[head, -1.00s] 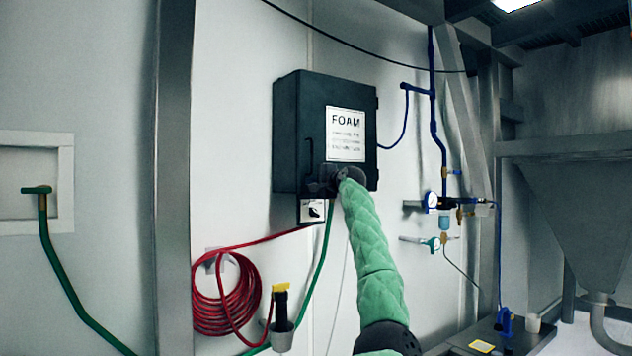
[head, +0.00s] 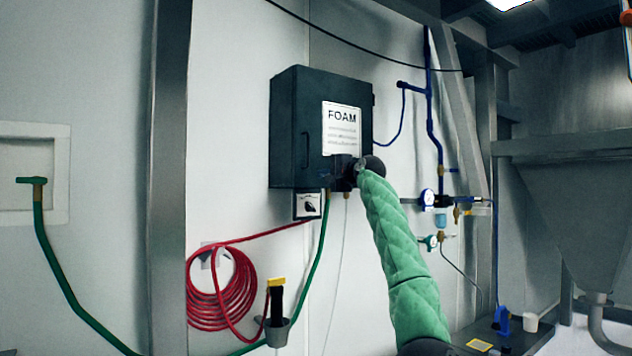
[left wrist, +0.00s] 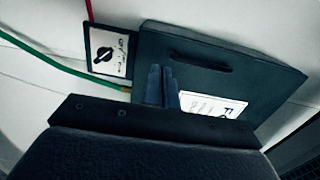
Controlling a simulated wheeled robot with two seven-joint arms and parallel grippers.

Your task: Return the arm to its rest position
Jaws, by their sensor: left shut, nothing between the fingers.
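My left gripper (head: 343,173) is in front of the lower right part of the dark FOAM box (head: 296,135), at the end of my green-sleeved arm. Its dark fingers show in the left wrist view (left wrist: 161,86), pressed together and empty. They overlap the box (left wrist: 225,70) in that picture; I cannot tell how wide the gap to it is. A small switch plate (head: 307,206) with a black knob is below the box, left of the gripper. It also shows in the left wrist view (left wrist: 106,51), clear of the fingers. My right gripper is not in view.
A coiled red hose (head: 222,290) and a green hose (head: 322,250) hang on the wall at left and below the box. A yellow-topped nozzle (head: 277,302) sits in a holder. Blue pipes with a gauge (head: 428,198) and a metal hopper (head: 580,215) are at right.

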